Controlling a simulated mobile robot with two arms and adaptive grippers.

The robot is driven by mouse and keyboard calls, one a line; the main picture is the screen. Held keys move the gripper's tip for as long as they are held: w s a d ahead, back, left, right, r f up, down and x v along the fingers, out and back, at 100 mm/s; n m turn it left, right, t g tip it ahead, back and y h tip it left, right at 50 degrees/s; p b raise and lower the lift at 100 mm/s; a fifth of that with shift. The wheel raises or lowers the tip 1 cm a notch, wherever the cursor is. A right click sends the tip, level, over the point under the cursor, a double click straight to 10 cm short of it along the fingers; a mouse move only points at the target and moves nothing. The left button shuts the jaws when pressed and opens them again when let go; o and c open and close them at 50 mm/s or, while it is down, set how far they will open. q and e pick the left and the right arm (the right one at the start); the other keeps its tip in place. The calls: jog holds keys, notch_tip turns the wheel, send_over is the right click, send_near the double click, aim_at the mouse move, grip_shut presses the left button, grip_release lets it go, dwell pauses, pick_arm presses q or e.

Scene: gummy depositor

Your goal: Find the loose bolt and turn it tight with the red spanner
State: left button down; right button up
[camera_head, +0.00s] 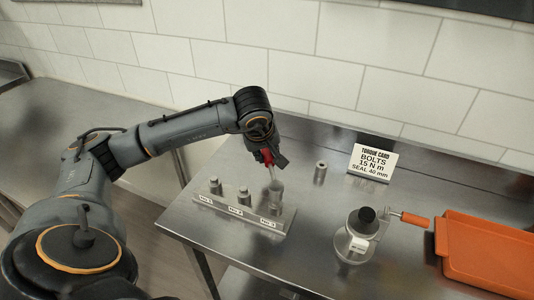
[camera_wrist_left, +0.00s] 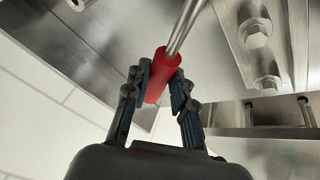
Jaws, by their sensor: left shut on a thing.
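My left gripper (camera_head: 268,160) is shut on the red handle of the spanner (camera_wrist_left: 158,76), with one finger on each side of it. The spanner's steel shaft (camera_wrist_left: 184,26) runs out of the top of the left wrist view. In the head view it points down at the right-hand bolt (camera_head: 275,197) on the labelled plate (camera_head: 238,212). I cannot tell whether the spanner touches that bolt. The left bolt (camera_head: 214,186) and the middle bolt (camera_head: 244,196) stand upright and apart from the spanner. Which bolt is loose cannot be told. My right gripper is out of view.
A torque card (camera_head: 374,163) stands at the back, reading 15 N m and seal 40 mm. A small metal cylinder (camera_head: 320,172) stands left of it. A device with an orange-handled crank (camera_head: 414,219) and an orange tray (camera_head: 485,255) are at the right.

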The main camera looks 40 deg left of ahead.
pick_arm(q)
jog(key=shift+f+b, duration=1)
jog(key=shift+r, duration=0.1)
jog(key=shift+w+d+m, duration=0.25)
jog(key=shift+w+m, duration=0.05)
jog(key=shift+m, duration=0.1)
jog(key=w+d+r+m+h, duration=0.1)
jog(key=d+m+h, duration=0.1)
jog(key=d+m, duration=0.2)
jog(key=w+d+r+m+h+p, duration=0.1)
jog(key=d+m+h, duration=0.2)
jog(key=d+m, duration=0.2)
jog(key=m, duration=0.2)
jog(key=shift+w+d+r+m+g, duration=0.15)
jog(key=shift+w+d+m+g, duration=0.15)
jog(key=shift+w+g, duration=0.1)
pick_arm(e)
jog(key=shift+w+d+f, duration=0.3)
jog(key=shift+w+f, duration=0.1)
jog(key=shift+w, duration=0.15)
